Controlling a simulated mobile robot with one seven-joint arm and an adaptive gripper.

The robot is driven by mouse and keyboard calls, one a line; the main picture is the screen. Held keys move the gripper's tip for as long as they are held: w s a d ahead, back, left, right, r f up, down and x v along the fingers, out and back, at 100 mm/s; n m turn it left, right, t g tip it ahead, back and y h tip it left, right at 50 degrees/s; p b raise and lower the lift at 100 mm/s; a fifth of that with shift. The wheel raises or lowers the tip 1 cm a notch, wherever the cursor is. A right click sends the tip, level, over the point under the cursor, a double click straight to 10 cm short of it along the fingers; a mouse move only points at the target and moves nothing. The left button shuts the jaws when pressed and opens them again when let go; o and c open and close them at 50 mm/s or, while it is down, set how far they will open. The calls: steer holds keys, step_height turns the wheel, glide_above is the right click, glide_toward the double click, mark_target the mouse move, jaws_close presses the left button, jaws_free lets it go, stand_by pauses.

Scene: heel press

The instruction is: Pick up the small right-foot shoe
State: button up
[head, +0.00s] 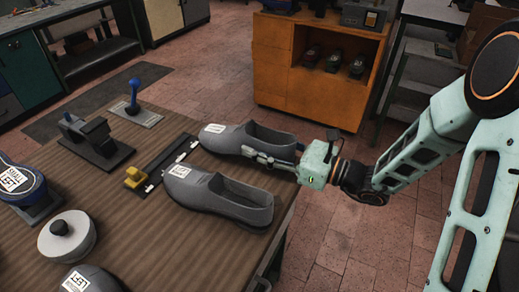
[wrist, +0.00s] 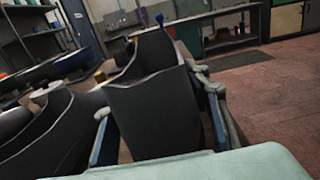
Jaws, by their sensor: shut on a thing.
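Two grey slip-on shoes lie side by side on the wooden workbench. The farther shoe (head: 228,141) has a white label on its toe, too small to read surely. The nearer shoe (head: 215,198) also has a toe label I cannot read surely. My gripper (head: 262,157) reaches in from the right and is shut on the farther shoe at its heel end. In the wrist view the held shoe's dark heel (wrist: 155,115) stands between my two fingers. The nearer shoe (wrist: 50,135) is at the left there. I cannot tell whether the held shoe touches the bench.
Left of the shoes are a black bar with a yellow block (head: 136,177), a dark clamp-like fixture (head: 100,143) and a blue-knobbed lever (head: 134,100). A form marked LEFT (head: 22,187) and a round grey weight (head: 67,236) sit nearer. An orange cabinet (head: 275,60) stands behind.

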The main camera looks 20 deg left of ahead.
steer(key=s+d+r, duration=0.1)
steer(key=r, duration=0.1)
steer(key=s+d+r, duration=0.1)
steer(key=s+d+r+p, duration=0.1)
steer(key=r, duration=0.1)
steer(key=shift+d+r, duration=0.2)
steer(key=shift+r, duration=0.1)
steer(key=s+d+r+b, duration=0.2)
steer(key=s+d+r, duration=0.2)
steer(key=s+d, duration=0.2)
steer(key=shift+s+d, duration=0.2)
steer(key=shift+d, duration=0.15)
steer(key=w+d+f+m+t+h, duration=0.1)
steer(key=w+d+f+m+t, duration=0.15)
steer(key=w+d+f, duration=0.45)
steer(key=w+d+f+m+t+h, duration=0.1)
steer(key=w+d+f+m+t, duration=0.15)
steer(key=w+d, duration=0.45)
steer(key=w+d+f+m+t+h, duration=0.1)
steer(key=w+d+f+t, duration=0.35)
steer(key=d, duration=0.55)
step_height(320, 180, up, 9)
steer(key=p, duration=1.6)
steer(key=shift+s+r, duration=0.15)
steer(key=shift+s, duration=0.05)
